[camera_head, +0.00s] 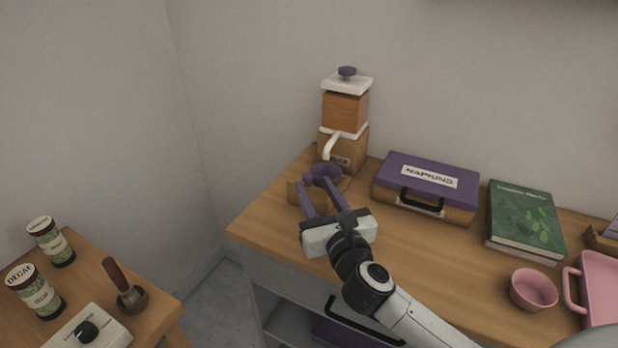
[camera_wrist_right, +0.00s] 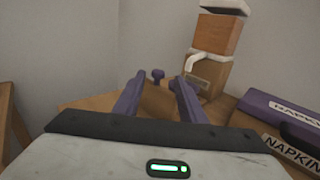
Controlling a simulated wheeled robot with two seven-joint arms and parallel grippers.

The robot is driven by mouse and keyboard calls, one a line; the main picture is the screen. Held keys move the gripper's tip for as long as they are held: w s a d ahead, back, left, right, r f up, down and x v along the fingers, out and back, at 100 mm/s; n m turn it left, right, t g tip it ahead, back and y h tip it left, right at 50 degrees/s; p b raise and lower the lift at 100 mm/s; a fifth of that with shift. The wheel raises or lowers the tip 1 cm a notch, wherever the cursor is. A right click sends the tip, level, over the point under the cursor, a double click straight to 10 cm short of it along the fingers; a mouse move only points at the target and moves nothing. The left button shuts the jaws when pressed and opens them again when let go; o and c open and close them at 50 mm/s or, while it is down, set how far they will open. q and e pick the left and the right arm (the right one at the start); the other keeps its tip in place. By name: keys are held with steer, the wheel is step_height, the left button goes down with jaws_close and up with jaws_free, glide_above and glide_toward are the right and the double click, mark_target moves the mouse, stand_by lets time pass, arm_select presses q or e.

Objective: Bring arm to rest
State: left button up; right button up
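My right gripper (camera_head: 314,188) reaches over the left part of the wooden counter (camera_head: 268,222), its two purple fingers spread apart. In the right wrist view the fingers (camera_wrist_right: 160,88) stand open with nothing gripped between them. In the head view this purple item (camera_head: 326,172) is by the fingertips, partly hidden by the fingers, on or beside a low wooden holder (camera_head: 293,191). I cannot tell whether the fingers touch it. My left gripper is not in view.
A wooden grinder (camera_head: 345,112) stands behind the gripper. A purple napkins case (camera_head: 427,172), green book (camera_head: 524,219), pink cup (camera_head: 533,289) and pink pitcher (camera_head: 600,285) stand to the right. A lower table at left holds jars (camera_head: 52,243) and a wooden-handled tool (camera_head: 126,290).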

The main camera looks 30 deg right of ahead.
steer(key=shift+v, duration=0.75)
